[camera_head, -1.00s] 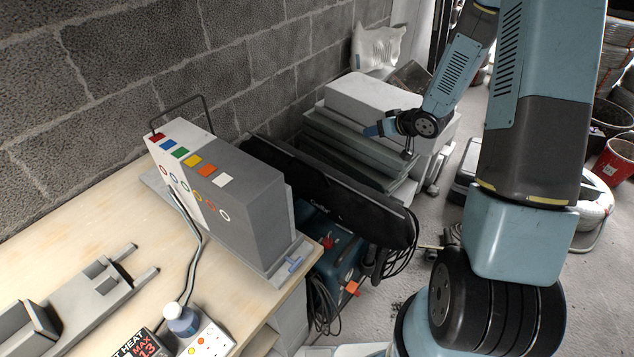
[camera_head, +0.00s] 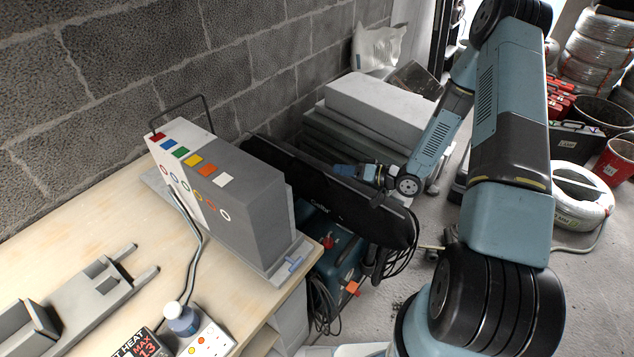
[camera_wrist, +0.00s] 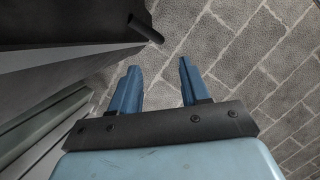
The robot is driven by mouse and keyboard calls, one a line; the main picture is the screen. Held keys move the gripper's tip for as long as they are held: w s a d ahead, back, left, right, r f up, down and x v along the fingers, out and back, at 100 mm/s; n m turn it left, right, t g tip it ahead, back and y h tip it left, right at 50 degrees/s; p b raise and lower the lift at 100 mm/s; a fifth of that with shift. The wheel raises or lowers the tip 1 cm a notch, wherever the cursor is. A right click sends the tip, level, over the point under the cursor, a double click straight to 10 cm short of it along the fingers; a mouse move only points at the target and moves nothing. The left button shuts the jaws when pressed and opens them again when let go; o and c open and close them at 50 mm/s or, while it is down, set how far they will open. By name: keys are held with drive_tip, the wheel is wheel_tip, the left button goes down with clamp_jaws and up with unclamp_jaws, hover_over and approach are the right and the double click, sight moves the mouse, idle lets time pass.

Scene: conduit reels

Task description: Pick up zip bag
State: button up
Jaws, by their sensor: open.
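I cannot make out a clear zip bag in either view. A white crumpled bag (camera_head: 378,46) stands against the block wall at the back, but I cannot tell what kind it is. My gripper (camera_head: 338,169) is above the long black case, in front of the stacked slabs and well short of the white bag. In the wrist view my gripper (camera_wrist: 158,66) shows two blue fingers apart with nothing between them, facing the block wall.
A wooden bench (camera_head: 95,240) holds a grey box (camera_head: 238,190) with coloured squares and a small bottle (camera_head: 182,320). A long black case (camera_head: 325,197) leans beside the bench. Pale slabs (camera_head: 380,103) are stacked behind it. Red buckets and hose coils stand at the right.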

sight(314, 167)
drive_tip(key=x, duration=1)
drive_tip(key=shift+w+a+f, duration=0.15)
drive_tip(key=shift+a, duration=0.2)
drive_tip(key=shift+c, duration=0.4)
clamp_jaws()
drive_tip(key=shift+d, duration=0.1)
idle(0.6)
